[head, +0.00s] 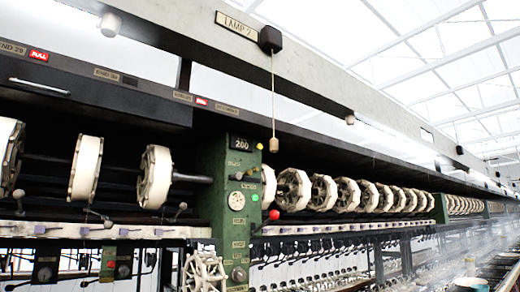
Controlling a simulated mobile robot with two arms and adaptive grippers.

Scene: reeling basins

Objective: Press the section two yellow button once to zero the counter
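A green control post (211,185) stands in the middle of the reeling machine. Near its top is a dark counter window (241,143) that seems to read 200. A small pale, yellowish button (259,146) sits just right of the counter; its exact colour is hard to tell. Lower on the post are a round white dial (236,201), a small green button (255,197) and a red ball knob (274,214). I cannot read which section the post belongs to. Neither of my grippers is in view.
White reels on a shaft (85,168) line the machine on both sides of the post. A white spoked wheel (204,272) stands low in front of it. A pull cord (273,100) hangs from the beam under a LAMP 2 sign (237,23). Haze lies at lower right.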

